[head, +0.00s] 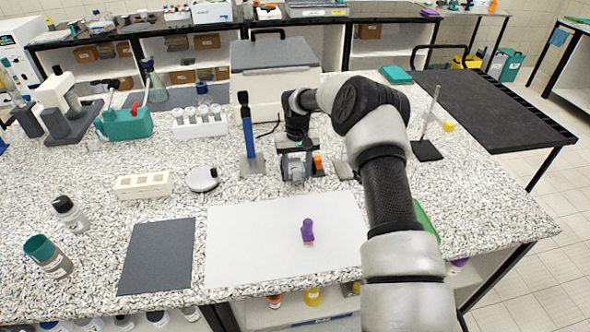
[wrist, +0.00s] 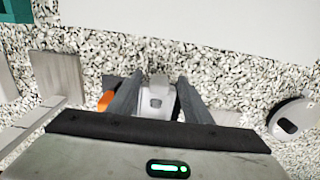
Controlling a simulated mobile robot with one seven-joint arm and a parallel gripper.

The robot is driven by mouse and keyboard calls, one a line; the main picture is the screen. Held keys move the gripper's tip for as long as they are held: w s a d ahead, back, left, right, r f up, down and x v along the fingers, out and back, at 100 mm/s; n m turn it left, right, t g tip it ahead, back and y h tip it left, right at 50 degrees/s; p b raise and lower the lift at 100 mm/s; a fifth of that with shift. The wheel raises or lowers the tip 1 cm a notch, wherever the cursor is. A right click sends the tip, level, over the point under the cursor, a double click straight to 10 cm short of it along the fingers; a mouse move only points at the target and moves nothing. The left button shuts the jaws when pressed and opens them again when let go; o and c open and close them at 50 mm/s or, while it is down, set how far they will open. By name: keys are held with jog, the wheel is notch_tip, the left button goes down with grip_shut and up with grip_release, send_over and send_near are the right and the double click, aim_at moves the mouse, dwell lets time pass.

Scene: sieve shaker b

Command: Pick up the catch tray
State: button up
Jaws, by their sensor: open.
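A small light-grey piece with a tab and a darker mark, which looks like the catch tray (wrist: 158,101), lies between my fingers in the wrist view. My gripper (wrist: 157,88) is open, with one dark finger on each side of it. I cannot tell whether the fingers touch it. In the head view my gripper (head: 294,152) points down over a small grey device on the bench, left of my forearm. The gripper and arm hide much of that device. An orange part (head: 318,162) shows beside it, and also in the wrist view (wrist: 106,101).
A blue upright stand (head: 249,138) is close on the left, a white round dish-like device (head: 203,179) further left. A white sheet (head: 255,240) with a purple object (head: 308,231) lies in front. A large grey-lidded box (head: 270,100) stands behind. A rod stand (head: 428,148) is at right.

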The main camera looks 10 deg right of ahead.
jog(key=shift+f, duration=0.25)
jog(key=c, duration=1.1)
